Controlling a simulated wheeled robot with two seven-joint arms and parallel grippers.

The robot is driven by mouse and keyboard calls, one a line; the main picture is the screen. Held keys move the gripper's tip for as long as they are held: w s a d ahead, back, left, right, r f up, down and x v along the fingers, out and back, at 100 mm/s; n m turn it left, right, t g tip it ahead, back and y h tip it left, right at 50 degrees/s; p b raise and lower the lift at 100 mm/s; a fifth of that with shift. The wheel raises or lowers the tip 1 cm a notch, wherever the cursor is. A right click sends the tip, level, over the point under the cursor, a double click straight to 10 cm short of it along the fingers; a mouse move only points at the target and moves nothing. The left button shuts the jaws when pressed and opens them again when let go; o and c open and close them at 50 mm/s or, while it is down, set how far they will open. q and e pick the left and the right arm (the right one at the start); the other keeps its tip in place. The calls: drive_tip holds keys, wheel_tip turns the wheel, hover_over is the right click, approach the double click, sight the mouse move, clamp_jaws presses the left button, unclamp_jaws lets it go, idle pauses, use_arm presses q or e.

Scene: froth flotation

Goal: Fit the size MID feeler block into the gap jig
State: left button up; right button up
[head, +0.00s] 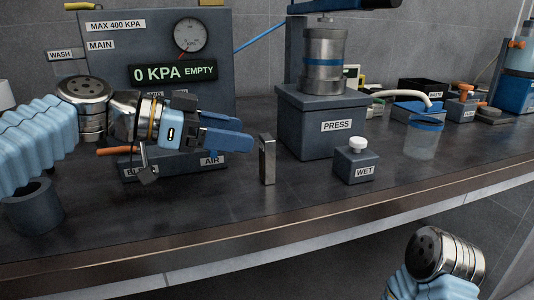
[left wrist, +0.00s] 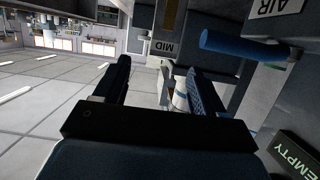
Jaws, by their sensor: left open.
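My left gripper (head: 245,138) is open and points right above the bench in the head view. Its two dark fingers (left wrist: 158,85) reach forward in the left wrist view, with no block clearly held between them. A slim upright metal block (head: 267,160) stands on the bench just right of and below the fingertips, apart from them. I cannot make out the gap jig. My right gripper is out of view.
The PRESS box (head: 325,125) stands behind and right of the metal block. A small WET box (head: 355,162) with a white knob is to its right. The gauge panel (head: 150,40) stands behind my left arm. A dark cup (head: 35,208) stands at left. The bench's front strip is clear.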

sight(262, 137)
use_arm(q)
drive_tip(key=x, duration=0.3)
drive_tip(key=shift+d, duration=0.2)
drive_tip(key=p+x, duration=0.2)
drive_tip(key=x, duration=0.2)
drive_tip(key=shift+w+d+f, duration=0.1)
drive_tip(key=shift+w+d, duration=0.15)
drive_tip(key=shift+w+d+f, duration=0.1)
drive_tip(key=shift+d+f, duration=0.05)
drive_tip(key=shift+d, duration=0.15)
drive_tip(key=shift+c, duration=0.4)
drive_tip(key=c, duration=1.1)
